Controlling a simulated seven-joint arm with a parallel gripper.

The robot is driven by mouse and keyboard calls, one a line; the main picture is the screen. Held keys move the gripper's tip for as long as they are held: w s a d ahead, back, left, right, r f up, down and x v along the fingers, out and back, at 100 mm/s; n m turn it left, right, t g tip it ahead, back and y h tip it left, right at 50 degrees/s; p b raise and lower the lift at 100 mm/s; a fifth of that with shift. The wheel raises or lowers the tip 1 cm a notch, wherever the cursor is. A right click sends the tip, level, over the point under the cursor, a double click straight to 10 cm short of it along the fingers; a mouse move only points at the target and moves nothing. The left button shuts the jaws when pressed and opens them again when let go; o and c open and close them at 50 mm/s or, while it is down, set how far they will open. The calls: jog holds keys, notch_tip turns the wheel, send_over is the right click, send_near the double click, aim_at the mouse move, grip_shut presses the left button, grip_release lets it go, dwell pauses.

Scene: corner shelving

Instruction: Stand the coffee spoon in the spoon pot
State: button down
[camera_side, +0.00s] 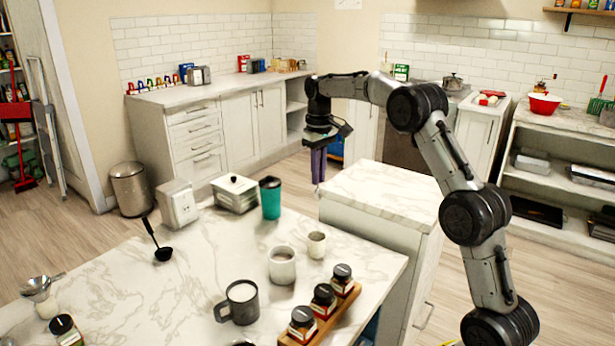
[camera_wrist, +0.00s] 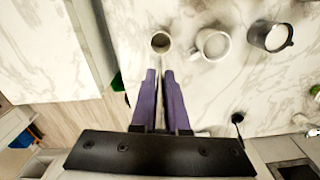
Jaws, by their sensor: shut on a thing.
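My gripper (camera_side: 319,168) hangs pointing down at the far side of the island, between it and the back cabinets. Its two purple fingers show close together in the wrist view (camera_wrist: 158,74). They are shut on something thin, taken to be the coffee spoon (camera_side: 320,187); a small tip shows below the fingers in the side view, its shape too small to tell. The spoon pot seems to be the small pale handleless cup (camera_side: 316,245), upright near the island's right edge. It also shows ahead of the fingertips in the wrist view (camera_wrist: 161,42). My gripper is apart from it.
A white mug (camera_side: 282,267), a dark mug (camera_side: 241,303) and a rack of jars (camera_side: 322,305) stand near the pot. A teal tumbler (camera_side: 270,198) stands behind it. A black ladle (camera_side: 162,254) lies left. A marble-topped cabinet (camera_side: 380,190) adjoins the right.

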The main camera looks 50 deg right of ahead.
notch_tip(320, 180, down, 15)
jog(key=shift+f, duration=0.15)
dwell(1.4)
jog(key=shift+a, duration=0.1)
jog(key=c, duration=0.8)
grip_release()
jog(key=shift+c, duration=0.2)
notch_tip(320, 180, up, 14)
jog(key=shift+f, duration=0.1)
